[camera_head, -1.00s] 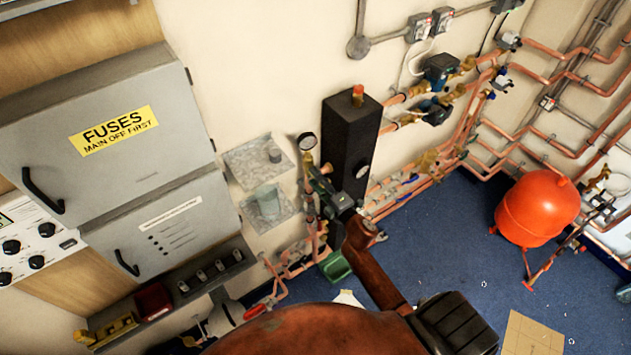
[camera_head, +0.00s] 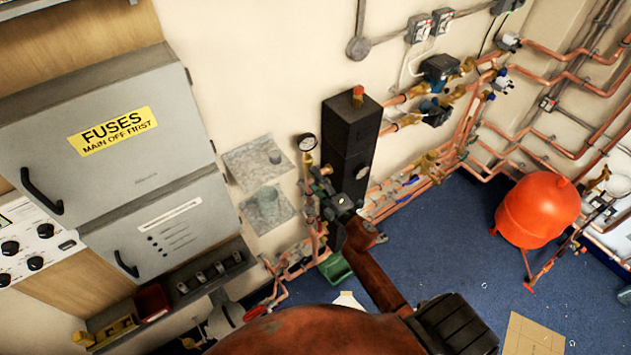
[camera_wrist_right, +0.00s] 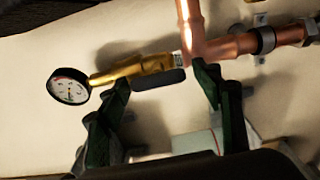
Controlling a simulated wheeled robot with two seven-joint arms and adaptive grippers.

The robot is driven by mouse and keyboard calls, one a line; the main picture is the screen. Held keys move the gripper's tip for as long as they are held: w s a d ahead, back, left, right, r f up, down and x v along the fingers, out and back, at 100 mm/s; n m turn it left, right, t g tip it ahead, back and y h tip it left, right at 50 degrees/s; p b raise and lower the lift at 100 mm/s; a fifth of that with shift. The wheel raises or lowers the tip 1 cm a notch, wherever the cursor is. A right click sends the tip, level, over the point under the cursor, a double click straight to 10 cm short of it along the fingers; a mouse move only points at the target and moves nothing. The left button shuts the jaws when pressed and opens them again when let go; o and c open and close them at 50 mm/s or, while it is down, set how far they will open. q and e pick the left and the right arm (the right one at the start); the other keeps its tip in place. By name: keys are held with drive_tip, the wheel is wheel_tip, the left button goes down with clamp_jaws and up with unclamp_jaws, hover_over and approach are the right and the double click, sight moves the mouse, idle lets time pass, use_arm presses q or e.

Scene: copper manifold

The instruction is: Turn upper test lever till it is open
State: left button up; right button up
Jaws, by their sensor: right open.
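A brass test valve (camera_wrist_right: 135,68) with a round white-faced gauge (camera_wrist_right: 69,87) joins a copper pipe (camera_wrist_right: 235,45) in the right wrist view. Its dark lever (camera_wrist_right: 159,79) lies roughly along the valve body. My right gripper (camera_wrist_right: 163,82) is open, one dark green finger to each side of the lever in the picture. I cannot tell whether either finger touches it. In the head view the gauge (camera_head: 307,142) stands above my right gripper (camera_head: 318,188), which largely hides the valve and lever. My left gripper is not in view.
A black upright block (camera_head: 350,130) stands close behind my right gripper. Grey fuse cabinets (camera_head: 110,120) are on the left, with a dark shelf (camera_head: 190,290) below. Copper pipes (camera_head: 410,185) and a red vessel (camera_head: 537,210) are on the right. Blue floor (camera_head: 440,240) lies between.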

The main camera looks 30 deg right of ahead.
drive_tip(key=shift+s, duration=0.15)
drive_tip(key=s+d, duration=0.1)
drive_tip(key=s, duration=1)
drive_tip(key=shift+s, duration=0.35)
drive_tip(key=s+d+f+m+g+h+b, duration=0.1)
drive_tip(key=s+f+m+g, duration=0.25)
drive_tip(key=f, duration=1.05)
drive_tip(key=s+f+m+g+h, duration=0.15)
drive_tip(key=s+f+m, duration=0.3)
drive_tip(key=f, duration=0.95)
drive_tip(key=s+d+f+m+g+b, duration=0.1)
drive_tip(key=s+f+m+g, duration=0.3)
drive_tip(key=f, duration=1)
drive_tip(key=s+a+f+m+g, duration=0.2)
drive_tip(key=s+f, duration=0.5)
drive_tip(key=s, duration=0.4)
drive_tip(key=s+a+f+m+g+b, duration=0.1)
drive_tip(key=s+a+f+m+g, duration=0.1)
drive_tip(key=s+f, duration=0.5)
drive_tip(key=s+a+f+m+g+b, duration=0.1)
drive_tip(key=s+f+g, duration=0.3)
drive_tip(key=s, duration=1.2)
wheel_tip(320, 180, down, 4)
drive_tip(key=shift+s+a+r+m+y, duration=0.1)
drive_tip(key=shift+s+a+m+y, duration=0.1)
drive_tip(key=shift+a+m+y, duration=0.2)
